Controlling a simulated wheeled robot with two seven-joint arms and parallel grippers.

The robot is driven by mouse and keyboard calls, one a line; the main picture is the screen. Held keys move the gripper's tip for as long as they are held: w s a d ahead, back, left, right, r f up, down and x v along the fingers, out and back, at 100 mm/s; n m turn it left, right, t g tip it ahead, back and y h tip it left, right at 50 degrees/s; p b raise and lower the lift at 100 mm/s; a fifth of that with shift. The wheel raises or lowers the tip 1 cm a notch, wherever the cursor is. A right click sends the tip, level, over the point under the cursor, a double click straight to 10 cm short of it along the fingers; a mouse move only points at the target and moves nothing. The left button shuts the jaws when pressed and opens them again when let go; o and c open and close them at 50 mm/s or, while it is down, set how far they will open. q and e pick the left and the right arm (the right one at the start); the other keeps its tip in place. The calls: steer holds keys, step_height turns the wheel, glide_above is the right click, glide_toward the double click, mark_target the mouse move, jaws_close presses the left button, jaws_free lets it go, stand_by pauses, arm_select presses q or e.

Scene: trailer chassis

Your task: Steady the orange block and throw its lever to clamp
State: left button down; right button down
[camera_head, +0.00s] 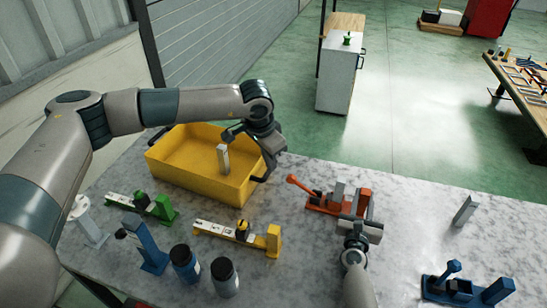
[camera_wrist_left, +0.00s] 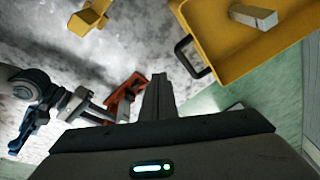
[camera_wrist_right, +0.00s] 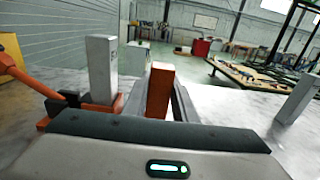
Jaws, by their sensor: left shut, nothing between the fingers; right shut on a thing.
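The orange block (camera_head: 325,203) is a clamp fixture on the marble table, right of the yellow bin. Its orange lever (camera_head: 299,185) slants up to the left. A grey metal bar (camera_head: 339,191) stands upright in it; the right wrist view shows this bar (camera_wrist_right: 102,68) beside the orange end post (camera_wrist_right: 160,90). My right gripper (camera_head: 361,205) is shut on that end post. My left gripper (camera_head: 262,178) is shut and empty, by the bin's right edge; its closed fingers show in the left wrist view (camera_wrist_left: 157,95), apart from the orange block (camera_wrist_left: 122,98).
The yellow bin (camera_head: 175,183) holds a grey bar (camera_head: 223,158). Green (camera_head: 160,208), yellow (camera_head: 272,242) and blue (camera_head: 497,291) clamp fixtures stand around. Two bottles (camera_head: 185,265) are at the front. Another grey bar (camera_head: 464,211) stands at right. The table between is clear.

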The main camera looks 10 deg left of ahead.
arm_select(q)
steer(key=w+d+r+n+y, duration=0.1)
steer(key=d+r+n, duration=0.1)
steer(key=d+n, duration=0.1)
steer(key=d+r+n+t+y, duration=0.1)
steer(key=d+r+n, duration=0.1)
steer(key=d, duration=0.4)
steer(key=shift+w+n, duration=0.4)
steer(key=shift+n, duration=0.3)
glide_toward(293, 177)
steer(key=x, duration=0.5)
steer(key=shift+w+d, duration=0.1)
steer(key=shift+d, duration=0.15)
steer(key=shift+w+a+f, duration=0.1)
steer(key=shift+a+f, duration=0.1)
steer(key=shift+f, duration=0.25)
